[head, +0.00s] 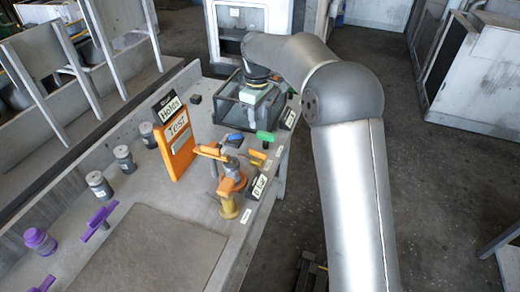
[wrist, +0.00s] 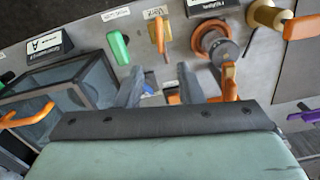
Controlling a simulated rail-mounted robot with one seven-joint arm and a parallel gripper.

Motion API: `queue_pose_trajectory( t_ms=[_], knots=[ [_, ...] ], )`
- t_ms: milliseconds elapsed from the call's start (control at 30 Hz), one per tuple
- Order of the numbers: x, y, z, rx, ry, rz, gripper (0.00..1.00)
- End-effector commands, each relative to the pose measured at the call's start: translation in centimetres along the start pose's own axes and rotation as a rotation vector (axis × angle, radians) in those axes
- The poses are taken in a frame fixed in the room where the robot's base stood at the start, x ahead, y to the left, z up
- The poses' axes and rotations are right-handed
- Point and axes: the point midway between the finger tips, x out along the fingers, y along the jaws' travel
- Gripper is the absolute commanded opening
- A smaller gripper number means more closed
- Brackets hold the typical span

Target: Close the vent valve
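I cannot tell with certainty which handle is the vent valve; the small labels are upside down in the wrist view. A yellow-orange lever (wrist: 159,35) stands beside a small white label (wrist: 155,12). A blue handle (head: 234,138) is partly hidden in the wrist view. My gripper (wrist: 160,80) is open, its two grey fingers apart, with no handle visibly clasped. Its fingertips are unclear in the head view.
A glass-walled box (head: 231,104) stands at the bench's far end. An orange Test board (head: 180,140), several grey canisters (head: 124,159) and purple parts (head: 40,240) lie along the bench. A flat grey plate (head: 150,250) covers the near part. The floor right of the bench is open.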

Motion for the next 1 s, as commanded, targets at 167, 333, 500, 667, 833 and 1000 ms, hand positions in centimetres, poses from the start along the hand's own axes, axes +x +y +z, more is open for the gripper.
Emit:
queue_pose_trajectory(
  t_ms=[167,333,500,667,833,1000],
  knots=[
    [4.1,-0.1,0.0,0.001,-0.003,-0.003,0.34],
    [7.8,-0.1,0.0,0.001,-0.003,-0.003,0.34],
    [11.1,-0.1,0.1,0.002,-0.003,-0.003,0.34],
    [13.1,0.0,0.0,0.002,-0.001,-0.001,0.34],
    [14.0,0.0,0.0,0.002,0.000,0.000,0.34],
    [14.1,0.0,0.0,0.002,0.000,0.000,0.34]
  ],
)
